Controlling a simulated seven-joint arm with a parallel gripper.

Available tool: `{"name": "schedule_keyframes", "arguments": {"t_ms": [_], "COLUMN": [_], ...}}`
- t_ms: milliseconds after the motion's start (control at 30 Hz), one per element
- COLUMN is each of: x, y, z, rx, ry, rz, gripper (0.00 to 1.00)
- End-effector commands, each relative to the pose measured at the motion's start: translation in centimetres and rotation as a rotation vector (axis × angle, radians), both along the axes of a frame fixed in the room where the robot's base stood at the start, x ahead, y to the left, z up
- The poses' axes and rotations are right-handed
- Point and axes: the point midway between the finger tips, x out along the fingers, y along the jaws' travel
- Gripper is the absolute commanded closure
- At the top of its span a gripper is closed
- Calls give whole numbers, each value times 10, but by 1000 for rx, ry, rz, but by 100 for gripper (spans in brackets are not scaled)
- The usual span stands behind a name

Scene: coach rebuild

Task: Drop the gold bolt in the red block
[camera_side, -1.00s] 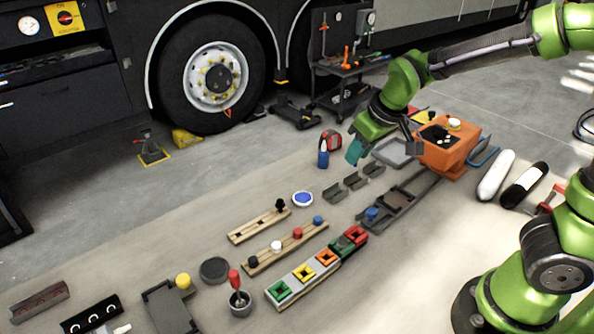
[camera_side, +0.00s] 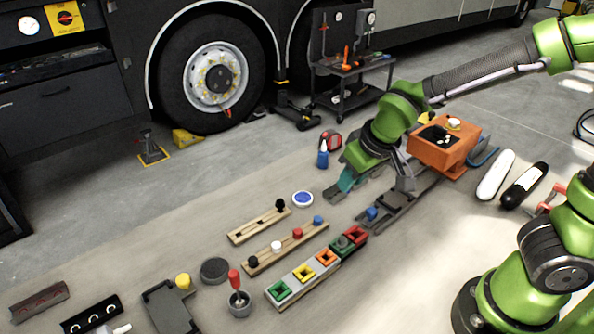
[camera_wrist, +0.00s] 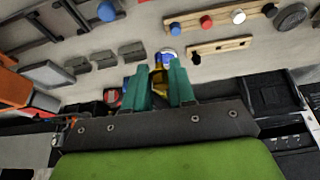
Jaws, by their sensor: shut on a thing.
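My gripper (camera_side: 337,188) has teal fingers and is shut on the gold bolt (camera_wrist: 158,76), which shows between the fingertips in the wrist view. In the side view I cannot make out the bolt. The gripper hangs low over the mat, behind and left of the red block (camera_side: 357,233). The red block is at the right end of a row of coloured blocks, and has a dark opening in its top. It is not clearly visible in the wrist view.
Wooden strips with coloured knobs (camera_side: 298,233) lie left of the block row. A dark rail with a blue knob (camera_side: 371,213) lies to its right. A blue-and-white dish (camera_side: 302,199) is left of my gripper. An orange box (camera_side: 443,157) stands behind right.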

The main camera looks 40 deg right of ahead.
Motion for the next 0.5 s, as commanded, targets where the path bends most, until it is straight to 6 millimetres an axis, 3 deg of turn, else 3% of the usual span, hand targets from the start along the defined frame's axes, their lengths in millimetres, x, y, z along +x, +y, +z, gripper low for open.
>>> {"name": "schedule_keyframes", "arguments": {"t_ms": [267, 500], "x": [-20, -32], "y": [14, 12], "z": [-25, -37], "rx": [-5, -5], "ry": [2, -2], "rz": [-285, -641], "gripper": [100, 100]}}
